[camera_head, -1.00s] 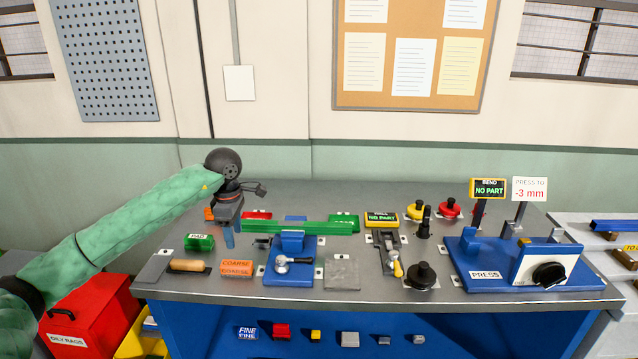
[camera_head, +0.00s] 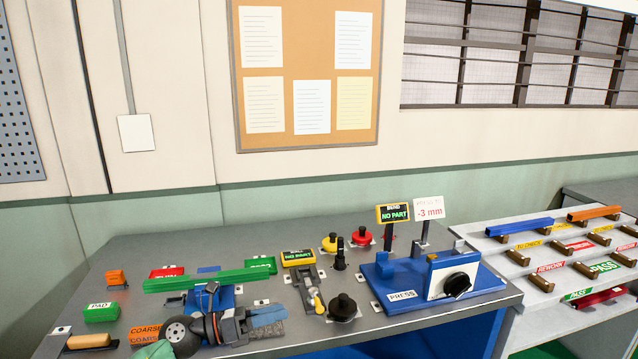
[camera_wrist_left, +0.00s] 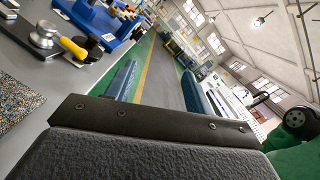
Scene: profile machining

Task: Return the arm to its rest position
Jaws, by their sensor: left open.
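My left gripper (camera_head: 268,315) is low over the front of the bench, its blue fingers pointing right. It also shows in the left wrist view (camera_wrist_left: 160,88), with its two blue fingers apart and nothing between them. A green profile (camera_head: 215,280) lies across the blue fixture (camera_head: 228,297) just behind the gripper, apart from it as far as I can see. My left arm comes in at the bottom edge and is mostly out of view. The gripper hides the front of the fixture. My right gripper does not show.
The bench (camera_head: 130,245) carries a blue press (camera_head: 380,285), a black knob (camera_head: 343,307), a green pad (camera_head: 101,312) and a file handle (camera_head: 88,341). A rack (camera_head: 485,240) with blue and orange profiles stands at the right. Space above the bench is clear.

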